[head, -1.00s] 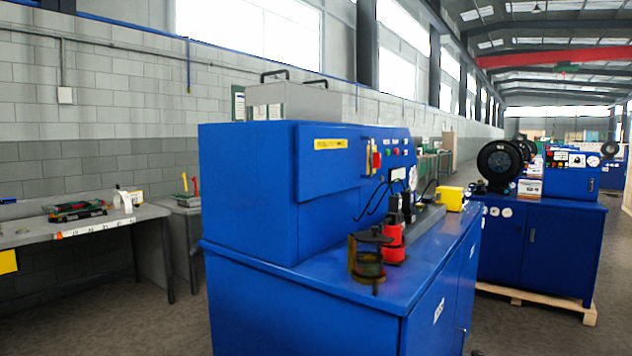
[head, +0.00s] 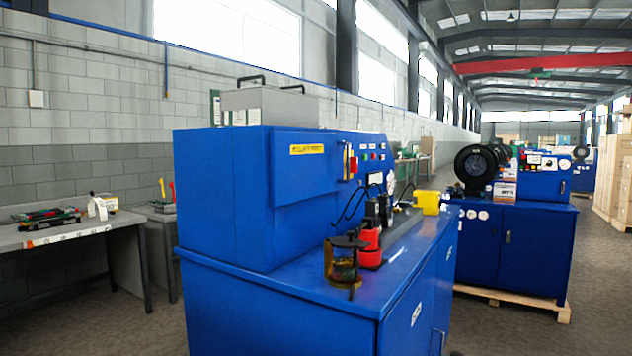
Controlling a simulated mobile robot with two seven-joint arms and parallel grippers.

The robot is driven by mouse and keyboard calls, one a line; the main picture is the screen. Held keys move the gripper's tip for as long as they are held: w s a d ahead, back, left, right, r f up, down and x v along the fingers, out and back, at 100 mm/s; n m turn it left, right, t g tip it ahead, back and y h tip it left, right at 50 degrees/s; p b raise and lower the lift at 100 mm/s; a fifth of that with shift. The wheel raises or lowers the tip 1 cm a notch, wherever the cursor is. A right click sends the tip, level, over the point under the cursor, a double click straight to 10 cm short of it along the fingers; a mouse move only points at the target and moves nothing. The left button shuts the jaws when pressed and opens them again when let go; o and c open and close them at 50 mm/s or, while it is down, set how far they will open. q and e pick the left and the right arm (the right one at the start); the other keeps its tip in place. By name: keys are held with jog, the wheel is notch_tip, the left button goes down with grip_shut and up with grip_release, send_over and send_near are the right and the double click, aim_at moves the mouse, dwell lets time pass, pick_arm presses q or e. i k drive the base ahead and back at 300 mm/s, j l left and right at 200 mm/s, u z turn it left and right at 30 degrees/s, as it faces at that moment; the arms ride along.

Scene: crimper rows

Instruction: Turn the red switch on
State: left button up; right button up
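A red switch (head: 353,165) sits on a yellow backing on the front panel of the blue machine (head: 225,195), to the right of a yellow label. It is too small to tell its position. Small coloured buttons and a white gauge are to its right on the same panel. Neither of my grippers is in the head view.
The blue cabinet top (head: 300,290) carries a red and black tool (head: 370,240), a dark cylindrical fixture (head: 345,260) and a yellow block (head: 428,201). A grey workbench (head: 75,237) stands at the left. A second blue machine (head: 530,240) is at the right. Floor shows between the bench and the machine.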

aim_at(354, 160)
jog(key=k, duration=0.6)
jog(key=u, duration=1.4)
jog(key=l+u, duration=0.25)
jog(key=u, duration=0.15)
jog(key=k+l+u, duration=0.1)
jog(key=u, duration=0.3)
jog(key=k+l, duration=0.1)
jog(key=l, duration=0.4)
jog(key=k+l, duration=0.15)
jog(key=l, duration=0.3)
jog(key=k+l, duration=0.1)
jog(key=l, duration=0.4)
jog(key=k+l, duration=0.1)
jog(key=l, duration=0.35)
jog(key=k+l, duration=0.15)
jog(key=l, duration=0.35)
jog(key=k+l, duration=0.1)
jog(key=l, duration=0.35)
jog(key=k+l, duration=0.1)
jog(key=l, duration=0.4)
jog(key=k+l, duration=0.15)
jog(key=l, duration=0.3)
